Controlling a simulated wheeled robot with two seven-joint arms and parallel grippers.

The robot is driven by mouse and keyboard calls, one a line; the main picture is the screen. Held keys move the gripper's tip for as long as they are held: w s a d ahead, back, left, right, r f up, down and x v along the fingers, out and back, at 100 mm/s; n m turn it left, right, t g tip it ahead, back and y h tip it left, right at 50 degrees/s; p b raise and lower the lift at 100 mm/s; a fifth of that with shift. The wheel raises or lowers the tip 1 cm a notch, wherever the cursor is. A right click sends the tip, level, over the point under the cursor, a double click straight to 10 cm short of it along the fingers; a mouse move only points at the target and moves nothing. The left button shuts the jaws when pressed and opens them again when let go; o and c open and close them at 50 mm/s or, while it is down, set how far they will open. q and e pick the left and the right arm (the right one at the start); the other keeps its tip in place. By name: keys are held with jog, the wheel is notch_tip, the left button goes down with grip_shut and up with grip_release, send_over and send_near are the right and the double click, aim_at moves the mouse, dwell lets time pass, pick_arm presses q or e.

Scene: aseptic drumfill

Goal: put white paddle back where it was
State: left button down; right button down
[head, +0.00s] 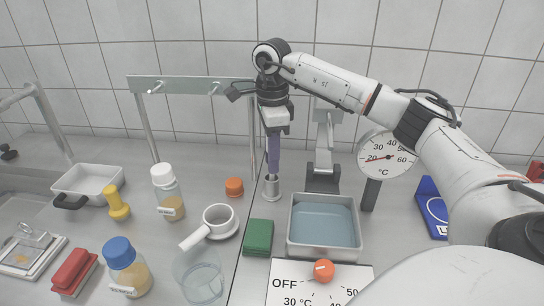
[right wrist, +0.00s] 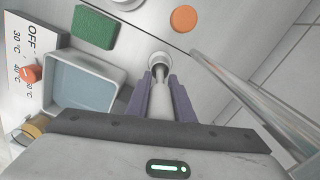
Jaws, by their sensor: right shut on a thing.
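My right gripper (head: 273,168) points straight down, its purple fingers shut on a slim white shaft, which I take to be the white paddle. In the right wrist view the shaft (right wrist: 160,103) runs between the fingers (right wrist: 160,82). Its lower end narrows to a grey part reaching the mouth of a small round metal holder (right wrist: 160,61). In the head view that holder (head: 271,189) stands directly below the fingertips; the paddle is mostly hidden there by the fingers. I cannot tell how deep its end sits. My left gripper is out of view.
A metal rail with hooks (head: 185,84) stands behind, its post close left of the gripper. A water bath (head: 324,225), green sponge (head: 258,237), orange cap (head: 234,187), white cup (head: 217,219) and dial thermometer (head: 387,158) surround the holder. Bottles and a glass beaker (head: 199,276) stand left.

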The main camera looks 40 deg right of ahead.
jog(key=c, duration=1.5)
grip_release()
jog(key=shift+f, duration=0.1)
jog(key=shift+c, duration=0.2)
notch_tip(320, 180, up, 11)
jog(key=shift+p, duration=0.5)
jog(key=shift+r, duration=0.7)
jog(key=shift+f, duration=0.15)
